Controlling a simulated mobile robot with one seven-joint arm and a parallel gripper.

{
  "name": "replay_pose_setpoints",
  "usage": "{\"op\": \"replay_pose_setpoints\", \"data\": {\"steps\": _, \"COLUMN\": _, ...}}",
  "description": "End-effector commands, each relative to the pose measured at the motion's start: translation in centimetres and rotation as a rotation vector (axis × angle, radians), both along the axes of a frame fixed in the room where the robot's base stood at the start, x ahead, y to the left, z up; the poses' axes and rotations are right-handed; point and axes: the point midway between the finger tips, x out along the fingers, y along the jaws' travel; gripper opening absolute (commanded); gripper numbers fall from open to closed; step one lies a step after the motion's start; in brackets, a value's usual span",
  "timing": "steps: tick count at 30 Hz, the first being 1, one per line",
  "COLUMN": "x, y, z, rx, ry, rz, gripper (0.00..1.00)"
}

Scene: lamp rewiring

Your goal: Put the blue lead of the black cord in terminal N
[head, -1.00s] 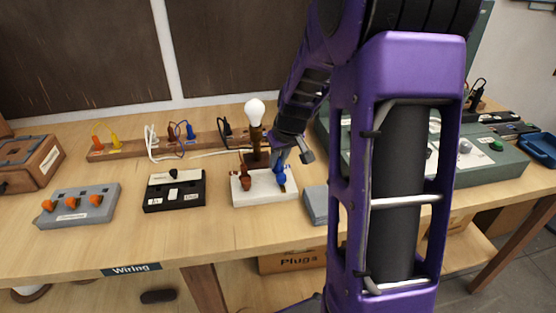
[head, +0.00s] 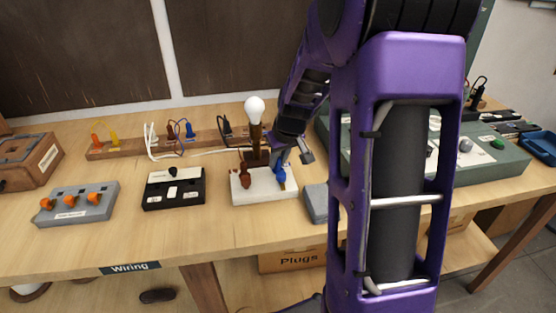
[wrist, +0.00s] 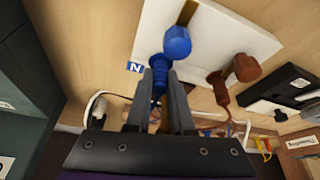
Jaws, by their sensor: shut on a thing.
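The blue lead (head: 281,178) is at the right part of the white terminal block (head: 262,196), beside the brown lead (head: 245,180). In the wrist view, its blue round end (wrist: 177,42) lies over the block near a brass strip, and its ribbed sleeve (wrist: 159,82) runs back between my fingers. The terminal label N (wrist: 135,67) is next to it. My gripper (wrist: 163,92) is shut on the blue lead; it also shows in the head view (head: 284,158). I cannot tell how deep the lead's tip sits. The black cord is mostly hidden.
A lit-white bulb (head: 254,108) stands on a holder behind the block. A black box (head: 174,190) and a grey switch box (head: 78,204) are to the left. A grey block (head: 315,204) is close on the right. A wooden rack (head: 110,151) with plugs runs behind.

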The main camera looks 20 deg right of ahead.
Motion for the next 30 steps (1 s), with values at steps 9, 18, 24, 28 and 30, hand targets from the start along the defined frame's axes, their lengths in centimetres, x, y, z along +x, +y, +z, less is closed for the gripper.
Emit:
{"op": "replay_pose_setpoints", "data": {"steps": 9, "x": 0.0, "y": 0.0, "z": -0.3, "rx": 0.0, "ry": 0.0, "rz": 0.0, "gripper": 0.35}}
{"op": "replay_pose_setpoints", "data": {"steps": 18, "x": 0.0, "y": 0.0, "z": -0.3, "rx": 0.0, "ry": 0.0, "rz": 0.0, "gripper": 0.56}}
{"op": "replay_pose_setpoints", "data": {"steps": 24, "x": -0.2, "y": 0.0, "z": 0.5, "rx": -0.001, "ry": -0.001, "rz": 0.0, "gripper": 0.56}}
{"op": "replay_pose_setpoints", "data": {"steps": 28, "x": -0.9, "y": -0.1, "z": 2.5, "rx": 0.0, "ry": -0.002, "rz": -0.001, "gripper": 0.56}}
{"op": "replay_pose_setpoints", "data": {"steps": 30, "x": -1.5, "y": -0.1, "z": 4.0, "rx": -0.001, "ry": -0.002, "rz": -0.002, "gripper": 0.56}}
